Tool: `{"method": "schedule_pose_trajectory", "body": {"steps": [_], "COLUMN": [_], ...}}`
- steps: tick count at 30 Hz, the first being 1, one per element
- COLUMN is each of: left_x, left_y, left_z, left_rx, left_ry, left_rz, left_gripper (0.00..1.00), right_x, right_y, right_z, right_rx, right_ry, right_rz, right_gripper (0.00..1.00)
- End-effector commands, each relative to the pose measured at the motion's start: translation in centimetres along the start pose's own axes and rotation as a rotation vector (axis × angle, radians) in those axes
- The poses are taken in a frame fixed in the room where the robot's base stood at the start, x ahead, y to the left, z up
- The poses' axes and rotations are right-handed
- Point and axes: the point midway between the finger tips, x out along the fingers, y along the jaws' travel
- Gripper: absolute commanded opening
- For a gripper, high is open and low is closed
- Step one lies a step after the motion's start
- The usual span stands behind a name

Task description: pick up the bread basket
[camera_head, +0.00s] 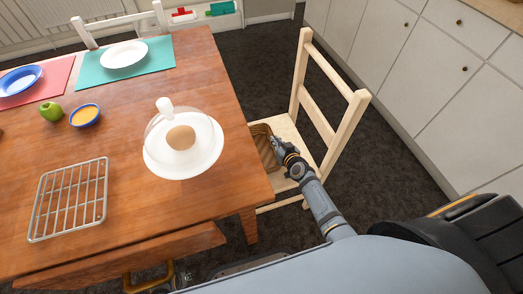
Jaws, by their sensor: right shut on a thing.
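The brown woven bread basket (264,146) sits at the seat of the pale wooden chair, beside the table's right edge. The table hides part of its left side. My right gripper (277,145) is at the basket's right side, shut on it. I cannot tell whether the basket is resting on the seat or just above it.
The wooden table (215,75) holds a glass dome on a white plate (183,168), a wire rack (70,198), a green apple (51,112) and a small bowl (85,115). The chair's back (325,110) stands right of the basket. White cabinets (430,80) line the right.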

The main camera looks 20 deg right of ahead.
Motion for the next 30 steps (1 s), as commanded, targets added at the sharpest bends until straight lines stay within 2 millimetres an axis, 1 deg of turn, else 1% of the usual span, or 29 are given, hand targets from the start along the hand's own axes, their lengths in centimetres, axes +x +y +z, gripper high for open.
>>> {"method": "schedule_pose_trajectory", "body": {"steps": [9, 13, 17, 20, 24, 27, 28, 30], "left_x": [0.0, -0.4, -0.2, -0.4, -0.9, -1.3, -1.4, -2.3], "left_y": [0.0, -0.1, -0.1, -0.2, -0.2, -0.2, -0.2, -0.3], "left_z": [0.0, 0.1, 2.3, 4.6, 8.4, 10.5, 11.1, 11.1], "left_rx": [0.0, 0.001, 0.0, 0.0, 0.001, 0.002, 0.002, 0.002], "left_ry": [0.0, 0.002, -0.015, -0.024, -0.037, -0.041, -0.044, -0.041], "left_rz": [0.0, 0.0, 0.0, -0.001, -0.001, 0.0, 0.0, 0.0], "left_gripper": [0.4, 0.4, 0.4, 0.4, 0.4, 0.4, 0.4, 0.4], "right_x": [0.0, -0.2, -0.8, -1.6, -2.6, -3.0, -3.2, -3.6], "right_y": [0.0, -0.1, -0.3, -0.5, -0.9, -1.0, -1.1, -1.2], "right_z": [-0.1, -0.7, -2.1, -3.9, -6.2, -7.4, -7.6, -8.7], "right_rx": [0.0, 0.0, -0.001, -0.001, -0.001, -0.001, 0.0, 0.0], "right_ry": [0.001, 0.001, 0.002, 0.002, 0.002, 0.002, 0.001, 0.001], "right_rz": [0.0, 0.0, 0.0, 0.0, 0.0, 0.0, 0.0, 0.0], "right_gripper": [0.0, 0.0, 0.0, 0.0, 0.0, 0.0, 0.0, 0.0]}}
